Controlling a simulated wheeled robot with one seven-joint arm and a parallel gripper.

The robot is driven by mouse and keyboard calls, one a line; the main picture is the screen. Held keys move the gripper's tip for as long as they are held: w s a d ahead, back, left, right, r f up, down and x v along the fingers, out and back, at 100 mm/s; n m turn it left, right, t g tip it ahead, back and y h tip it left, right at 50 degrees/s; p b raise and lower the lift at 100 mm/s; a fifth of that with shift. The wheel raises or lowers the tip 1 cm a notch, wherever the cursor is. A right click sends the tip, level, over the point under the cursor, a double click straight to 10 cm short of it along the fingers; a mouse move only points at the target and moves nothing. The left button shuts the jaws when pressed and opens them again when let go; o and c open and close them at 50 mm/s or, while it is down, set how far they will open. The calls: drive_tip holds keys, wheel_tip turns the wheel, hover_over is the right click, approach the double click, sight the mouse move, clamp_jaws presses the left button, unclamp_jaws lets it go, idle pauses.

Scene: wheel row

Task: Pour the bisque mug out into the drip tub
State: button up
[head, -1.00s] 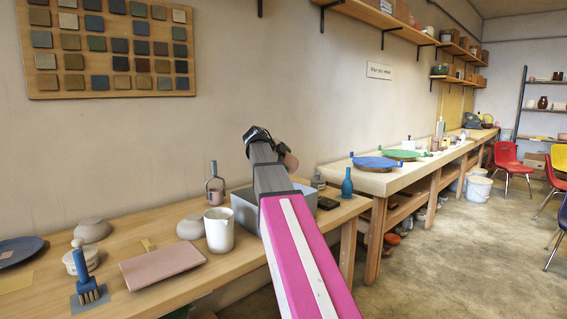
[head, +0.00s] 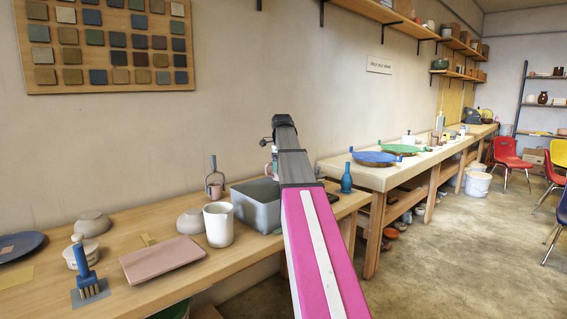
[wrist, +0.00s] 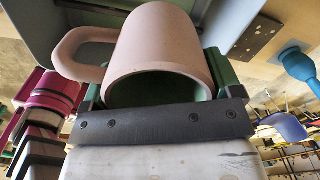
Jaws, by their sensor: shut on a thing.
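The bisque mug (wrist: 165,38) is pinkish with a loop handle to the left in the wrist view. My gripper (wrist: 158,84) is shut on it, with green fingers at both sides. The mug's mouth faces the wrist camera; dark green shows in it, and I cannot tell whether that is contents or finger. In the head view only a small pink part of the mug (head: 273,157) shows beside my arm, above the drip tub. The drip tub (head: 256,207) is a grey box on the near bench, partly hidden by my arm. Its grey wall (wrist: 227,24) shows behind the mug in the wrist view.
A white cup (head: 218,225) stands just left of the tub, with a grey bowl (head: 190,222) and pink tray (head: 161,262) further left. A handled tool (head: 215,185) stands behind. Open floor lies at right.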

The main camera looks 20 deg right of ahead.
drive_tip(key=shift+a, duration=0.1)
idle(0.3)
drive_tip(key=shift+r, duration=1.45)
drive_tip(key=shift+s, duration=0.1)
